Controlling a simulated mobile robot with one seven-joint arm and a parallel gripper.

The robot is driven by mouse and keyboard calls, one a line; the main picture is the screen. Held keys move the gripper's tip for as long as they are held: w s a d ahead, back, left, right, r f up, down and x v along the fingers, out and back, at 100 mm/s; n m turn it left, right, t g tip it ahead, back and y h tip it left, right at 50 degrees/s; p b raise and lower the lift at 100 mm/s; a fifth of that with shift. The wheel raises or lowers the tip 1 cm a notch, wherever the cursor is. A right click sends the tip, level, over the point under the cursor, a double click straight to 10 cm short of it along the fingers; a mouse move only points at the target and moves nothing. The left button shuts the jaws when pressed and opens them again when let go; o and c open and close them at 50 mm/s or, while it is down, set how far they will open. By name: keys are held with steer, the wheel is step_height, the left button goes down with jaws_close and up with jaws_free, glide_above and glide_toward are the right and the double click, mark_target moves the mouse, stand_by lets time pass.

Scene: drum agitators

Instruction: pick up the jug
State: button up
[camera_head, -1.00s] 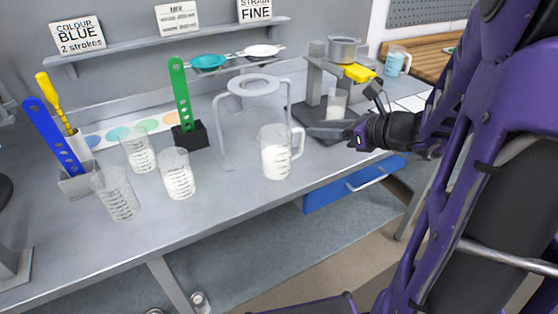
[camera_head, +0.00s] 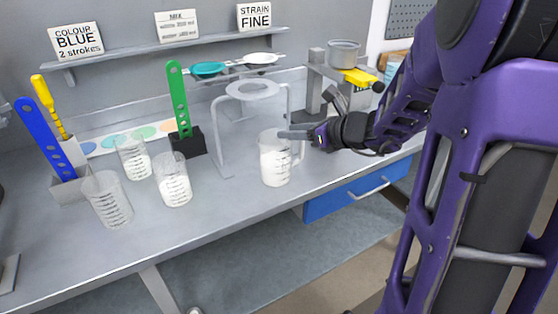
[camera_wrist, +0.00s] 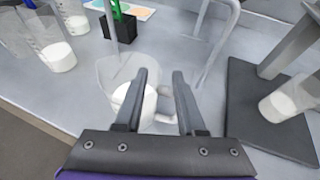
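The jug (camera_head: 274,168) is clear with white contents and a handle on its right. It stands upright near the front edge of the bench. My gripper (camera_head: 286,134) is at its right side, close to the upper part of the handle in the head view. In the wrist view my gripper (camera_wrist: 159,75) is open, its two fingers apart. The jug (camera_wrist: 113,72) lies ahead and left there, partly hidden by the left finger. Its handle (camera_wrist: 164,103) shows between the fingers. I cannot tell whether a finger touches it.
Clear beakers with white contents (camera_head: 173,185) stand left of the jug. A grey ring stand (camera_head: 220,150) is just behind it. A press-like stand (camera_head: 315,95) is at the back right. A black plate with a beaker (camera_wrist: 285,100) lies right in the wrist view.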

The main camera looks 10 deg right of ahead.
jaws_close()
steer(key=shift+f, duration=0.1)
stand_by(1.2)
